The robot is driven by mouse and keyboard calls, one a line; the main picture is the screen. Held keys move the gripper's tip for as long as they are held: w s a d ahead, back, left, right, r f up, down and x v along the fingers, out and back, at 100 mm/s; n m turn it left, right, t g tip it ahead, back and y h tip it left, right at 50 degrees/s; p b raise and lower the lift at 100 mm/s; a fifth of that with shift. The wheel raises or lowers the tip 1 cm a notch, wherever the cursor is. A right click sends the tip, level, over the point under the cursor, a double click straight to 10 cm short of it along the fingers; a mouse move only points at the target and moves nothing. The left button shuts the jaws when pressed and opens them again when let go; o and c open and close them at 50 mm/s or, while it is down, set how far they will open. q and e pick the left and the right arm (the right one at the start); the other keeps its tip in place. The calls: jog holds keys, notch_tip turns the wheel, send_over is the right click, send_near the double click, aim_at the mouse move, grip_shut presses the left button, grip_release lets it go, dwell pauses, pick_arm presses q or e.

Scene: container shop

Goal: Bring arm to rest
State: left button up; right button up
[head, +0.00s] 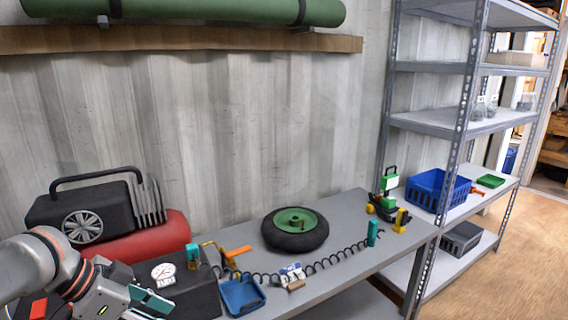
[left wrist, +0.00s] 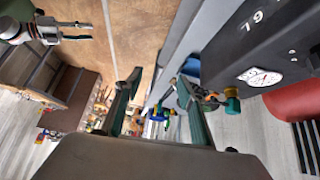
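My left arm comes in at the lower left of the head view. My right gripper (left wrist: 82,31) shows at the upper left of the left wrist view, over the brown floor. Its two fingers are apart and empty. The right arm is not in the head view.
A grey workbench (head: 350,222) bears a black wheel with a green hub (head: 295,229), a blue tray (head: 242,297), a coiled black hose (head: 330,260) and a red-and-black compressor (head: 90,212). A metal shelf (head: 440,120) with a blue crate (head: 436,190) stands at right. Brown floor (head: 535,240) is clear beyond.

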pick_arm(q)
jog(key=w+d+f+n+t, duration=0.1)
jog(key=d+f+n+t, duration=0.15)
jog(key=f, duration=0.65)
jog(key=w+d+f+n+t, duration=0.2)
jog(key=d+f, duration=0.1)
jog(key=f, duration=0.7)
jog(key=s+a+f+n+t+y, duration=0.1)
jog(key=s+a+f+y, duration=0.1)
jog(key=s+f, duration=0.6)
jog(key=s+a+f+n+y, duration=0.1)
jog(key=s+a+f+y, duration=0.1)
jog(key=s+f, duration=0.6)
jog(key=shift+s+f+t, duration=0.15)
jog(key=shift+s+t, duration=0.2)
jog(key=shift+s, duration=0.05)
pick_arm(e)
jog(key=f, duration=0.1)
jog(key=s+d, duration=0.1)
jog(key=f, duration=0.1)
jog(key=shift+s+d+f+g+h, duration=0.25)
jog(key=shift+s+f+g+h, duration=0.05)
jog(key=shift+a, duration=0.1)
